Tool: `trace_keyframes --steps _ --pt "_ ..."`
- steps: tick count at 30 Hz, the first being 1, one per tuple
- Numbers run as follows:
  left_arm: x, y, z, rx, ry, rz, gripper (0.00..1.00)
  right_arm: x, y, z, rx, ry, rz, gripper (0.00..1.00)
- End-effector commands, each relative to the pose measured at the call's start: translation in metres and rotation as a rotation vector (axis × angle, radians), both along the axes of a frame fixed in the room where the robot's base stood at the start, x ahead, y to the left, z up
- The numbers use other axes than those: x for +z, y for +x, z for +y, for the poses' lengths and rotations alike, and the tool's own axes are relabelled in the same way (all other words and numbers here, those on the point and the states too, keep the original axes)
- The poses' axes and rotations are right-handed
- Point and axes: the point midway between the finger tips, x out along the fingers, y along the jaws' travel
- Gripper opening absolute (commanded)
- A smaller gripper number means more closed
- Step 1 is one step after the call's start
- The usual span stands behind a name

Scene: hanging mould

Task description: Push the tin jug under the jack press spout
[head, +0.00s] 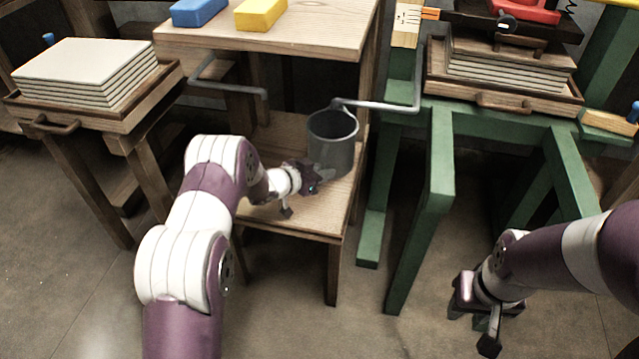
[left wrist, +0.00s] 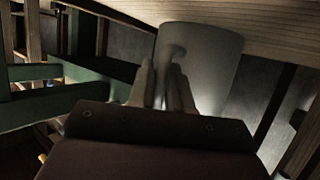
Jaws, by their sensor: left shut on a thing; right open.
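The tin jug (head: 334,150) is a grey open cylinder, upright on the low wooden shelf (head: 285,220). My left gripper (head: 318,178) is shut on its near side. In the left wrist view the fingers (left wrist: 168,88) close at the jug (left wrist: 212,65), on what looks like its handle. The jack press (head: 505,60) stands at the right, with a grey pipe spout (head: 385,106) running left from it. The spout's end shows at the jug's far rim; I cannot tell whether it is over the opening. My right gripper (head: 482,305) is open and empty, low at the right.
Another grey pipe (head: 230,88) ends left of the jug. Green press legs (head: 425,210) stand right of the shelf. A wooden table (head: 300,35) with blue (head: 198,10) and yellow (head: 260,13) blocks is above. A stack of plates (head: 85,72) is at the left.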

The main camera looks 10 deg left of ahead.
Motion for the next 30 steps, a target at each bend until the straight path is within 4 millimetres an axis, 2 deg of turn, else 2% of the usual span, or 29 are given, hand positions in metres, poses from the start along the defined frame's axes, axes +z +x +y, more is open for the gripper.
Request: trace_keyframes --steps 5,12,13,15,16,25,30 --pt "-0.001 0.016 0.000 0.000 0.000 0.000 0.00 -0.004 0.000 0.000 0.000 0.000 0.000 0.43" --pt "0.000 0.018 0.000 0.000 -0.001 0.001 0.00 -0.004 0.000 0.000 0.000 0.000 0.000 0.43" --pt "0.000 0.018 0.000 0.000 -0.001 0.001 0.22 -0.004 0.000 0.000 0.000 0.000 0.000 0.43" --pt "0.000 0.018 0.000 0.000 -0.001 0.001 0.45 -0.004 0.000 0.000 0.000 0.000 0.000 0.43" --pt "0.000 0.018 0.000 0.000 -0.001 0.001 0.48 -0.004 0.000 0.000 0.000 0.000 0.000 0.43" --pt "0.002 0.016 0.001 0.001 0.000 0.001 0.48 -0.001 0.000 0.000 0.000 0.000 0.000 0.43" --pt "0.020 -0.007 0.020 0.004 -0.001 0.003 0.48 0.019 0.000 0.000 0.000 0.000 0.000 0.43"
